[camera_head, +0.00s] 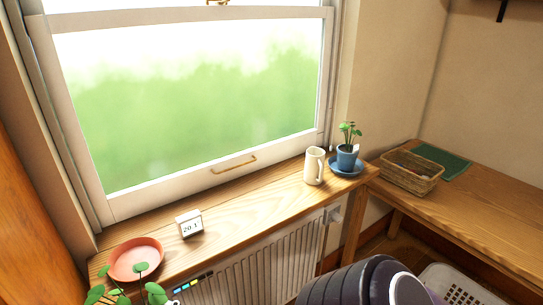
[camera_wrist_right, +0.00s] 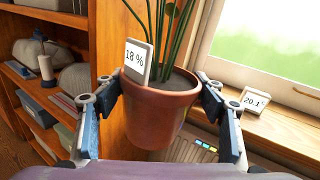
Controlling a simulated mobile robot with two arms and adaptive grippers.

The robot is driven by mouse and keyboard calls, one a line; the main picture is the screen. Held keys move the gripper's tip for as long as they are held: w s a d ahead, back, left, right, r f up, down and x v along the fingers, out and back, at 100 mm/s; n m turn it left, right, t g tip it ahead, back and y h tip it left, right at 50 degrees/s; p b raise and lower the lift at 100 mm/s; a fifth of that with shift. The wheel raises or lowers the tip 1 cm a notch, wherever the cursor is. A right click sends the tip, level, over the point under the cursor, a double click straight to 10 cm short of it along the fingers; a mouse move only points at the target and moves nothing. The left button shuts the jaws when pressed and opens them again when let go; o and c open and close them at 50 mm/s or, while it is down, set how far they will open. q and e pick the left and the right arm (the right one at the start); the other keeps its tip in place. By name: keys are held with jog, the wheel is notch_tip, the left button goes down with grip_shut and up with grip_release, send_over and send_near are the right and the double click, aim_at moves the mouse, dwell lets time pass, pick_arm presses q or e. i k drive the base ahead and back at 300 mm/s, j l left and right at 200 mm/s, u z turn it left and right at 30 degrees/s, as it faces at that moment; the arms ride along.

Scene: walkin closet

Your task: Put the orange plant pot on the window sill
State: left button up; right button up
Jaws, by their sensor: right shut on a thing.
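The orange plant pot (camera_wrist_right: 160,108) is in my right wrist view, upright, with green stems, dark soil and a small white "18 %" display in it. My right gripper (camera_wrist_right: 158,95) is shut on the pot, one blue-padded finger on each side. In the head view only some of the plant's round leaves (camera_head: 142,268) show at the bottom left edge; the pot itself is out of frame there. The wooden window sill (camera_head: 240,208) runs under the window. A terracotta saucer (camera_head: 123,266) lies on its left end, partly behind the leaves. My left gripper is not in view.
Shelves (camera_wrist_right: 45,85) stand left in the wrist view. A basket (camera_head: 408,172) sits on the right-hand bench.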

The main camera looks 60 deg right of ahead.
aim_at(262, 206)
jog(key=i+z, duration=0.1)
jog(key=z, duration=0.25)
jog(key=l+z, duration=0.1)
jog(key=z, duration=0.25)
jog(key=i+z, duration=0.15)
jog(key=z, duration=0.25)
jog(key=i, duration=0.2)
